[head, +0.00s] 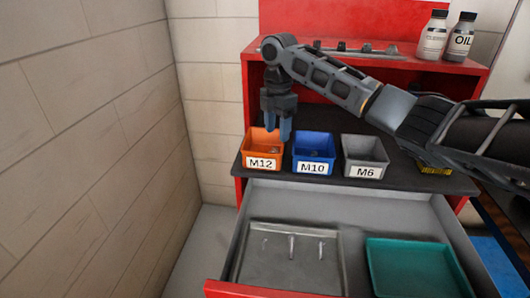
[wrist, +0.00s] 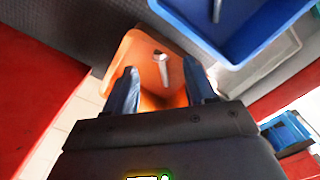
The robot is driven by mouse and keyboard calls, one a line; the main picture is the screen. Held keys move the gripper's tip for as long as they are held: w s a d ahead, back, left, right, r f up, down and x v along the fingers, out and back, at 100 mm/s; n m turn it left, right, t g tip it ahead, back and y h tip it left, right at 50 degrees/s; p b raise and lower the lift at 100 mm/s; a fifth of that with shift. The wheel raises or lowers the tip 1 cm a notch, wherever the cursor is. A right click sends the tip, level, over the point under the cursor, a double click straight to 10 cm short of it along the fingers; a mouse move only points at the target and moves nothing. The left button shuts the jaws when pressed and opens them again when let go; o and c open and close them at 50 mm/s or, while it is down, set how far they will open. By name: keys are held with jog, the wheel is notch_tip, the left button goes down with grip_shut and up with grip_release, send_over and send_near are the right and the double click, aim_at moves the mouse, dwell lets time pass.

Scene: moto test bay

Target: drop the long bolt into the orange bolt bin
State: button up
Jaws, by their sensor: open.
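The orange bolt bin (head: 262,146), labelled M12, stands at the left end of the dark worktop. My gripper (head: 279,138) is above it with the fingers pointing down. In the wrist view my gripper (wrist: 162,88) is open, with its two blue fingers apart and nothing between them. A silver bolt (wrist: 161,68) lies inside the orange bin (wrist: 140,46), beyond the fingertips. The wrist view does not settle whether it is the long bolt. In the head view the bin's contents are small and hard to make out.
A blue M10 bin (head: 314,153) and a grey M6 bin (head: 365,156) stand to the right. Below, an open drawer holds a grey tray (head: 290,281) with several bolts and a teal tray (head: 412,267). Two bottles (head: 446,36) stand on the red shelf. A wall is at left.

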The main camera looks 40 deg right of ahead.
notch_tip(320, 180, up, 8)
jog(key=b, duration=0.1)
jog(key=shift+f, duration=0.15)
dwell(0.5)
